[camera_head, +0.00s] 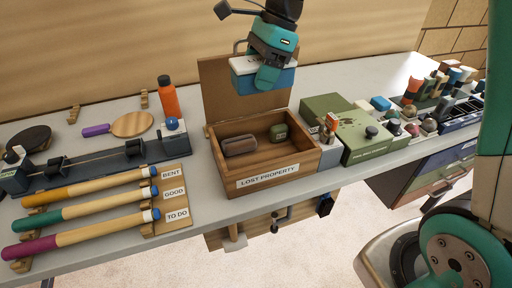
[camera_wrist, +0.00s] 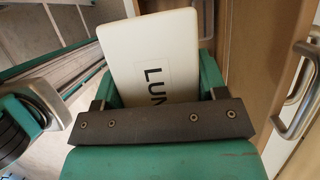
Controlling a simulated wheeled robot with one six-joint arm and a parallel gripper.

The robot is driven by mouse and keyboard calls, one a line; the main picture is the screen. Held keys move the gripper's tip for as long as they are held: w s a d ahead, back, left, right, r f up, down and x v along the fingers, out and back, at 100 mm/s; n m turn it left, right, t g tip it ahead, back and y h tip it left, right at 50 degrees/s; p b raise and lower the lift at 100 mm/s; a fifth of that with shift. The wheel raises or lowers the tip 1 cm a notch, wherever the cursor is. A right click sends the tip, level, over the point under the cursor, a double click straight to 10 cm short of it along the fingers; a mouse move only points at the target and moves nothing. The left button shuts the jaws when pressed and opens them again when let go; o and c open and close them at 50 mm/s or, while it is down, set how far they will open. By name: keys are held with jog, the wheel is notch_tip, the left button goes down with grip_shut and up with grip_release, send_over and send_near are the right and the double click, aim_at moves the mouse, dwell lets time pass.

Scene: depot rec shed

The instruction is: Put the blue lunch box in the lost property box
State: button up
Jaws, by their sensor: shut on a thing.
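The blue lunch box (camera_head: 250,80) has a white lid and hangs in my gripper (camera_head: 268,78), above the back part of the lost property box. In the wrist view its white lid (camera_wrist: 155,58) with part of a printed word lies between the fingers of my gripper (camera_wrist: 155,90). The lost property box (camera_head: 232,187) is an open wooden box with a label on its front and a raised board behind it. A brown case (camera_head: 239,146) and a small dark green item (camera_head: 278,132) lie inside it. Some bare floor shows between them.
An orange bottle (camera_head: 169,98) stands left of the box. Green cases (camera_head: 366,137) stand close on its right. Several coloured batons (camera_head: 85,211) lie on a rack at the left front. The grey worktop (camera_head: 205,205) ends just in front of the box.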

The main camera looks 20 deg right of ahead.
notch_tip(320, 180, down, 20)
jog(key=shift+w+r+p, duration=0.1)
jog(key=shift+p, duration=0.2)
jog(key=shift+f, duration=0.65)
jog(key=o, duration=0.7)
